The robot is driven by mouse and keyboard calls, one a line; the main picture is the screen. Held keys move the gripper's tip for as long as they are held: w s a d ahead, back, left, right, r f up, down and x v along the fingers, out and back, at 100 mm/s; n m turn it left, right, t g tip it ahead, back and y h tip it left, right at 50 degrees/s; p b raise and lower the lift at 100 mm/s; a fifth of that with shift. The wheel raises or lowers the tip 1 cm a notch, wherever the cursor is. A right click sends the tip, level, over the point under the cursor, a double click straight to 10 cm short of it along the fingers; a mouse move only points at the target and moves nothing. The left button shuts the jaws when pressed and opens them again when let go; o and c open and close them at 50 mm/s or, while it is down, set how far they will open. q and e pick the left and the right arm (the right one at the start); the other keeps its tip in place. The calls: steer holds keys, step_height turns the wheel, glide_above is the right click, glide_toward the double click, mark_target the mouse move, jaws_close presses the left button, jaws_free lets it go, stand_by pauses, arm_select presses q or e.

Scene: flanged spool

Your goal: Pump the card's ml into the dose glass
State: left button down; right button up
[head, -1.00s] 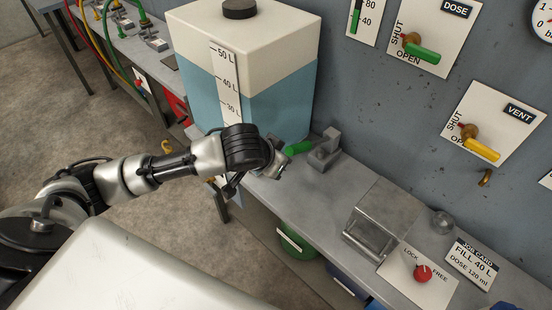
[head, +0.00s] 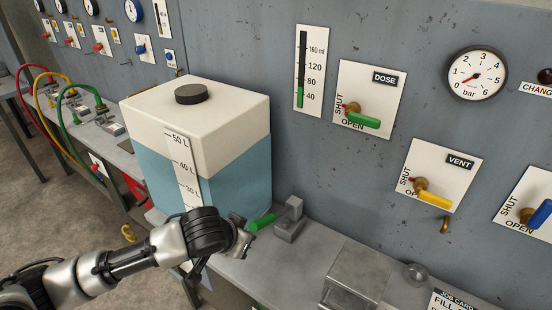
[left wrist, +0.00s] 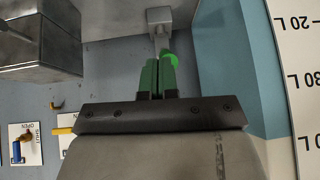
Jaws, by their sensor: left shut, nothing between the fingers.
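The dose glass (head: 310,72) is a wall gauge marked up to 160 ml. Its green column ends between the 40 and 80 marks. A grey block with a green handle (head: 262,222) sits on the bench beside the tank. My left gripper (head: 243,240) is at the handle's near end, shut with nothing held. In the left wrist view, the green-looking fingers (left wrist: 158,76) are together, close to the green handle (left wrist: 171,60); contact is unclear. The job card (head: 452,300) is cut off at the bottom edge. The green DOSE valve handle (head: 362,120) points right. My right gripper is out of view.
A white and blue tank (head: 205,150) stands left of the handle. The wall holds a yellow VENT valve (head: 432,199), a blue valve (head: 538,215) and a bar gauge (head: 476,74). A metal box (head: 357,278) and a small knob (head: 417,272) are on the bench.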

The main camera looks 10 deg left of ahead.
arm_select(q)
steer(key=w+r+g+p, duration=0.3)
steer(key=w+r+g, duration=0.3)
steer(key=w+r, duration=0.6)
steer(key=shift+w+d+r+y, duration=0.3)
steer(key=shift+d, duration=0.05)
steer(key=shift+f, duration=0.1)
steer(key=p, duration=0.3)
glide_toward(273, 217)
steer(key=shift+w+a+f, duration=0.2)
steer(key=shift+a+f, duration=0.45)
steer(key=shift+a, duration=0.1)
steer(key=shift+s+f+p, duration=0.3)
steer(key=shift+f+p, duration=0.1)
steer(key=shift+f, duration=0.1)
steer(key=shift+s+f+p, duration=0.3)
steer(key=shift+f+p, duration=0.1)
steer(key=shift+f, duration=0.1)
steer(key=shift+s+f, duration=0.25)
steer(key=shift+f, duration=0.35)
